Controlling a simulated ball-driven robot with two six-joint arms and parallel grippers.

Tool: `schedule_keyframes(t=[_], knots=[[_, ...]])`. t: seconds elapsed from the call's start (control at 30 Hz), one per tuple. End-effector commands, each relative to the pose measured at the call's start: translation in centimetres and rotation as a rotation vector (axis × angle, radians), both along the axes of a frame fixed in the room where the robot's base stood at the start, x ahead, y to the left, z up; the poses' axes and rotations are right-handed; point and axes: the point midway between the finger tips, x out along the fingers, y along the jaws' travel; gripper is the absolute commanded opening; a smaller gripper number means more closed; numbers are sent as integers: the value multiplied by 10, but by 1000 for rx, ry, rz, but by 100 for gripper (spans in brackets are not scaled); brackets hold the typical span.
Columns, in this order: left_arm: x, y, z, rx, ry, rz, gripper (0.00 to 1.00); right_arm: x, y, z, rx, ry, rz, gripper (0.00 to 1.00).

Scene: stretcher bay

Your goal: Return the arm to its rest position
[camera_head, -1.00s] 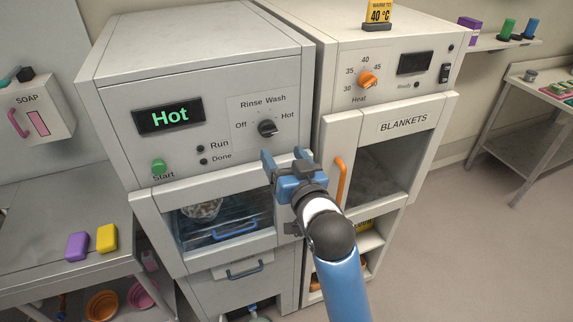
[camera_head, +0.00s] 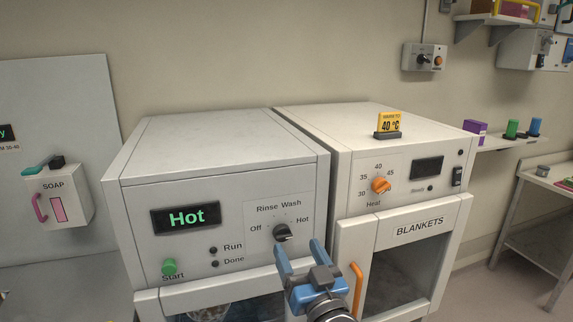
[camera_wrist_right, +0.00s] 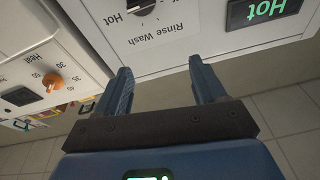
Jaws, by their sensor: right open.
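My right gripper (camera_head: 304,262) is blue, open and empty. In the head view it is in front of the washer, below and right of the washer's dark knob (camera_head: 281,233). The washer (camera_head: 220,190) has a display (camera_head: 186,218) reading "Hot", and the knob sits by the "Hot" mark. In the right wrist view, the two fingers of the gripper (camera_wrist_right: 160,88) stand apart with nothing between them. The washer panel (camera_wrist_right: 180,42) fills the area beyond the fingers. My left gripper is in neither view.
The blanket warmer (camera_head: 400,200) with an orange handle (camera_head: 356,289) stands right of the washer. A soap dispenser (camera_head: 60,195) hangs on the left wall. A shelf with coloured items and a side table (camera_head: 545,180) are at the right.

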Motion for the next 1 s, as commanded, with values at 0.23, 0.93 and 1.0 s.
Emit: schedule_keyframes(t=[0.23,0.93,1.0], knots=[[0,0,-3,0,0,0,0,-26,-22,-29,-5,-172,-15,70],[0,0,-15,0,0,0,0,-203,-163,-245,-119,10,-265,70],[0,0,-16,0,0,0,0,-221,-171,-262,-129,72,-285,70]])
